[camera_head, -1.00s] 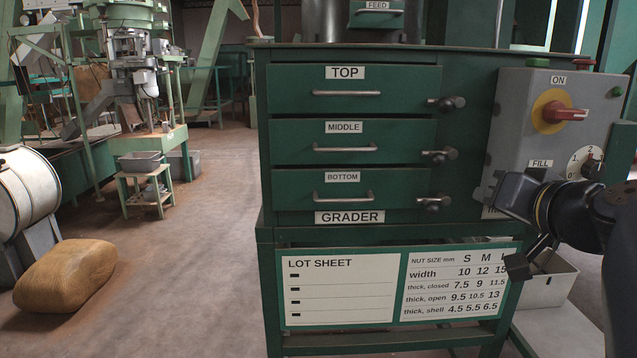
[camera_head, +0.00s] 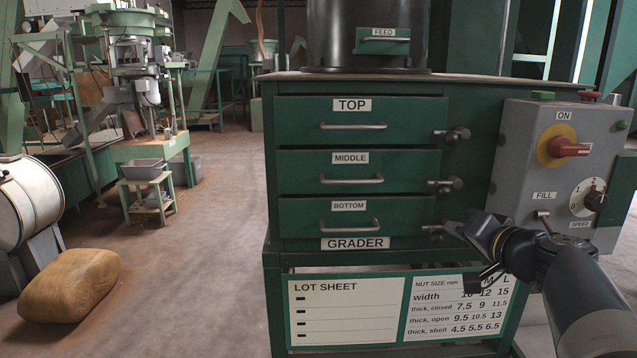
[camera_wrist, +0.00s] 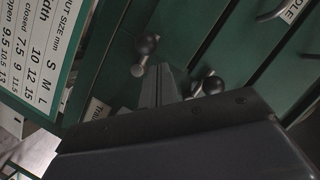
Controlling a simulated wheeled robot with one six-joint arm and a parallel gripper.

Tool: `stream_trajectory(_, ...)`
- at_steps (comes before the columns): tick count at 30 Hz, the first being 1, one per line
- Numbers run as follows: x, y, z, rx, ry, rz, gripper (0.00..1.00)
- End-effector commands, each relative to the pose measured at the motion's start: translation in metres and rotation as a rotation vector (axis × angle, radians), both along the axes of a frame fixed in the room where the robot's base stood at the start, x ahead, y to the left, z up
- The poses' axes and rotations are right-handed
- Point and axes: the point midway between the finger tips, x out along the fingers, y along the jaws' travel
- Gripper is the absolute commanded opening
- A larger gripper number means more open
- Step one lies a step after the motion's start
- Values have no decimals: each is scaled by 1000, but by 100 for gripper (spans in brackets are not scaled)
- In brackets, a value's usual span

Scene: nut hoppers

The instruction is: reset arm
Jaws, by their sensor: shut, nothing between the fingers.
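My gripper (camera_head: 468,236) is in front of the right side of the green grader cabinet, near the latch knob (camera_head: 432,230) of the bottom drawer. Its fingers (camera_wrist: 158,84) show in the wrist view, shut and empty, pointing toward the cabinet face between two ball-ended latch knobs. The top drawer (camera_head: 300,126), middle drawer (camera_head: 300,174) and bottom drawer (camera_head: 300,220) look closed. I cannot tell whether the fingers touch the bottom latch.
A grey control box (camera_head: 515,160) with a red switch (camera_head: 570,147), a fill lever and a speed dial stands just right of and above my gripper. A lot sheet board (camera_head: 345,312) hangs below the drawers. The floor at left is open, with a sack (camera_head: 70,285).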

Motion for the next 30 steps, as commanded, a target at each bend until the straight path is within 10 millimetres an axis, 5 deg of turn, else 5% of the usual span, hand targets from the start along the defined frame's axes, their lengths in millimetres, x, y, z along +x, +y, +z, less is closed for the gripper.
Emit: stream_trajectory(30,-4,-34,10,585,-1,-42,0)
